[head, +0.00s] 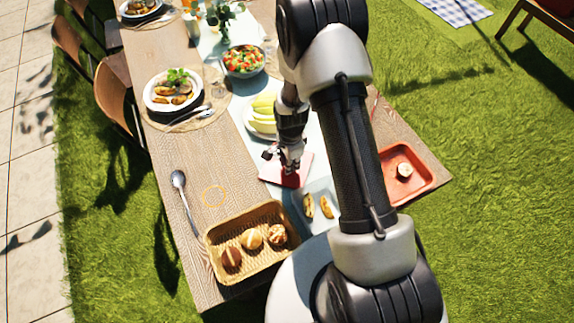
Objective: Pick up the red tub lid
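The red tub lid (298,174) is a flat, square, red piece lying on the pale runner near the table's middle, in the head view. My gripper (288,167) points down right over it and hides part of its surface. I cannot tell whether the fingertips touch the lid, or whether they are open or shut. A pale, open tub (332,194) with long browned food pieces stands just in front of the lid, partly hidden by my arm.
A wicker basket (222,277) with three rolls stands at the front. A plate of melon slices (262,115) lies behind the lid. A red tray (423,177) with a small round item is at right. A spoon (180,190) and a thin orange ring (214,187) lie left.

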